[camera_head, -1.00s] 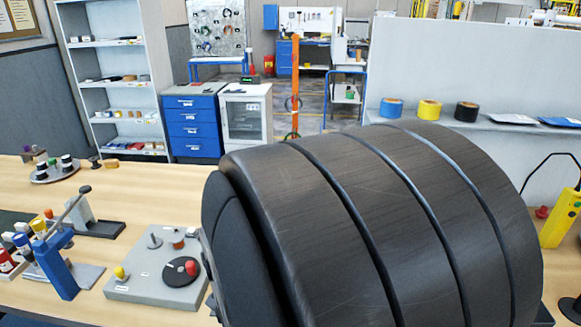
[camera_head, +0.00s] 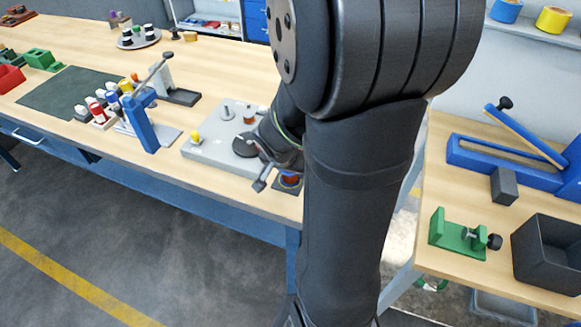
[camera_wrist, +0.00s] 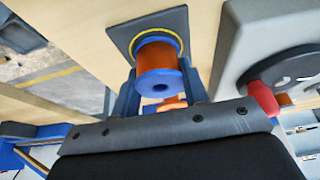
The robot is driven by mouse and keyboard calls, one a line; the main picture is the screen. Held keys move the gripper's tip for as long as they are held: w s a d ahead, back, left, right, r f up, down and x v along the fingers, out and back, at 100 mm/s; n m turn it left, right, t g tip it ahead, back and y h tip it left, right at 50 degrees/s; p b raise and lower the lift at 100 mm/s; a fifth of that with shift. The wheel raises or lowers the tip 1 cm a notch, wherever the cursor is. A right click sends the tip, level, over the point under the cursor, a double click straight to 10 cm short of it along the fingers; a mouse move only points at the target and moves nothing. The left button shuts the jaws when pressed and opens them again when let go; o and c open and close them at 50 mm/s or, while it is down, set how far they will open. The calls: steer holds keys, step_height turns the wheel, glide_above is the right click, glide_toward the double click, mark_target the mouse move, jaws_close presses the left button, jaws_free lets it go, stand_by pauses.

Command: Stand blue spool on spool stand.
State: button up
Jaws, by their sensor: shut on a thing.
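In the wrist view, a blue spool (camera_wrist: 158,86) with an orange winding sits between the two fingers of my gripper (camera_wrist: 160,78), which is shut on it. The spool's blue end faces the wrist camera. Its far end is over a dark square base (camera_wrist: 121,36) with a yellow ring, apparently the spool stand. I cannot tell whether spool and base touch. In the head view, the spool (camera_head: 290,179) and base show small beside my arm, near the table's front edge.
A grey board (camera_head: 205,150) with pegs and a dark disc lies close left of the base. A blue lever tool (camera_head: 145,122) and several small spools stand farther left. A right-hand table holds a green clamp (camera_head: 458,236) and a dark bin (camera_head: 550,252).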

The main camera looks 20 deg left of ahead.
steer(key=shift+f, duration=0.15)
steer(key=o, duration=1)
steer(key=shift+c, duration=0.2)
steer(key=shift+s+r, duration=0.1)
steer(key=shift+r, duration=0.4)
steer(key=v, duration=1.1)
steer(key=shift+r, duration=0.2)
